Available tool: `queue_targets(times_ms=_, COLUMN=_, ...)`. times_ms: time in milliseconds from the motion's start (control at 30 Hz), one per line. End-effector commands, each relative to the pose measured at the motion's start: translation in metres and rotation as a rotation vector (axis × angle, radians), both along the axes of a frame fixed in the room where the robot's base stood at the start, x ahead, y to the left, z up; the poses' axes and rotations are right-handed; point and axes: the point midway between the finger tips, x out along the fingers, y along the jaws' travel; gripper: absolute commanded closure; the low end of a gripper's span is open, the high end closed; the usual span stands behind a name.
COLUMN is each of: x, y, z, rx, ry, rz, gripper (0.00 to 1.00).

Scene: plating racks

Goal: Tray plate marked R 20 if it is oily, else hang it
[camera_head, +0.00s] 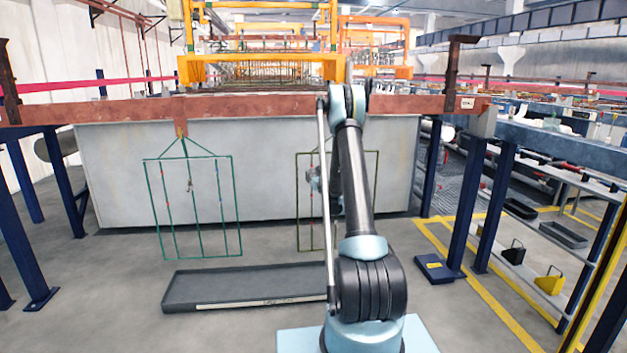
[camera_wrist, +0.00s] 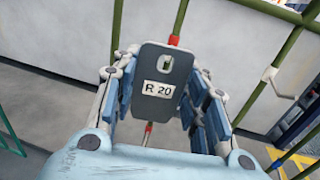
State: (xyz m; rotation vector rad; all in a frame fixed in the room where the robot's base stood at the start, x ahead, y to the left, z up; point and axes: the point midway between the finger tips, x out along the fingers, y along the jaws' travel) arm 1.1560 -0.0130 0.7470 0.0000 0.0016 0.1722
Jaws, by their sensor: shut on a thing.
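A dark grey plate (camera_wrist: 178,62) marked R 20 shows in the wrist view, with a slot near its top edge. My gripper (camera_wrist: 165,95) is shut on it, blue finger pads at both sides. The visible face looks plain and matte; I see no clear oily shine. An olive-green rack (camera_head: 377,190) hangs right behind the plate, with red-tipped parts above and below it; I cannot tell whether the plate touches a hook. In the head view my gripper (camera_head: 318,180) is at this rack, mostly hidden by my arm. A dark, shallow tray (camera_head: 185,291) lies on the floor.
A teal rack (camera_head: 240,200) hangs at the left from the red-brown beam (camera_head: 90,108). A pale tank wall (camera_head: 265,150) stands behind both racks. A blue post (camera_head: 468,200) and shelving (camera_head: 545,285) are at the right. Floor left of the tray is clear.

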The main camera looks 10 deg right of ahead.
Motion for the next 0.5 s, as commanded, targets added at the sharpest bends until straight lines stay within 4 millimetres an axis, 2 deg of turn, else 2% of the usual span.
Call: queue_targets(times_ms=500, x=0.0058, y=0.0, z=-0.0005, rx=0.0, ry=0.0, rz=0.0, gripper=0.88)
